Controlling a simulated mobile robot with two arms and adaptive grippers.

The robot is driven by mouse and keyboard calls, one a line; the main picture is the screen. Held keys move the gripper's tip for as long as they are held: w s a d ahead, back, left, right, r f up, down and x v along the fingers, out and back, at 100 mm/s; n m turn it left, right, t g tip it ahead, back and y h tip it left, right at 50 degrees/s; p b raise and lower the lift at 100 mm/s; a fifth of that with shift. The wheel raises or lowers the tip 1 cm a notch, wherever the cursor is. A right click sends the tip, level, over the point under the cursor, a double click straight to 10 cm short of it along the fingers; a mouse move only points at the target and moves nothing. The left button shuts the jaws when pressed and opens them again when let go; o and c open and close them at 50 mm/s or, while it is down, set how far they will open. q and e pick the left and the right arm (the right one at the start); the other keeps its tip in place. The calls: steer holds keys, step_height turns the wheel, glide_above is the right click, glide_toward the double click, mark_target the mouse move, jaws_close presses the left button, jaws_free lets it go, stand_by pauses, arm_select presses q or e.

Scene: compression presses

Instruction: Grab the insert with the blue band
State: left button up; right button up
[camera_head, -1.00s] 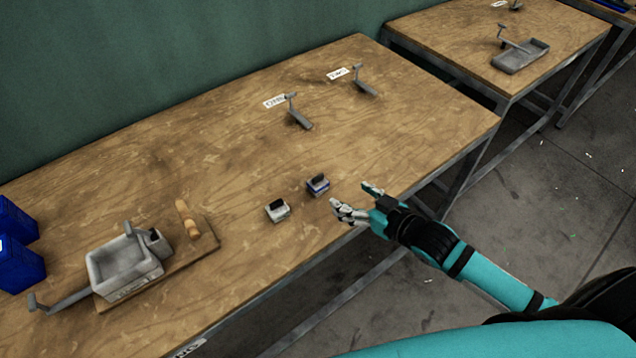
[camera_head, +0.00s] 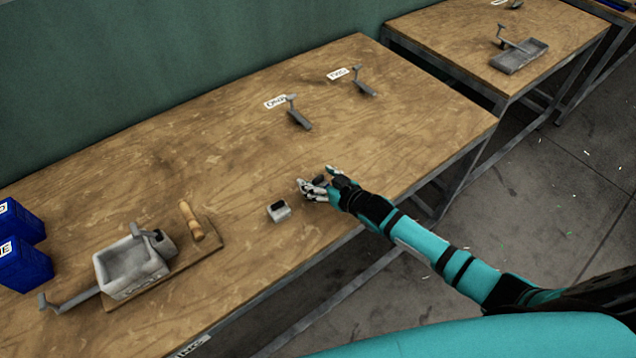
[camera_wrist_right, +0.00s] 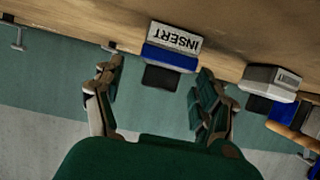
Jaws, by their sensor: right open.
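The insert with the blue band (camera_wrist_right: 168,58) shows in the right wrist view. It has a pale face lettered INSERT, a blue band and a dark handle block. My right gripper (camera_wrist_right: 158,74) is open, with one finger to each side of the handle and the insert just ahead of the fingertips. In the head view my right gripper (camera_head: 318,184) is over the table and mostly hides that insert. A second insert (camera_head: 279,211), grey with a dark top, sits just left of it on the table. It also shows at the right of the wrist view (camera_wrist_right: 268,82). My left gripper is not in view.
A grey press (camera_head: 132,267) with a long lever and wooden handle (camera_head: 191,221) stands on a board at the left. Blue bins (camera_head: 22,264) are at the far left. Two small grey lever pieces (camera_head: 299,118) (camera_head: 364,88) with labels stand at the back. The table (camera_head: 240,150) between is clear.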

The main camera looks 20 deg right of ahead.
steer(key=shift+w+a+f, duration=0.1)
steer(key=shift+w, duration=0.1)
steer(key=c, duration=1.4)
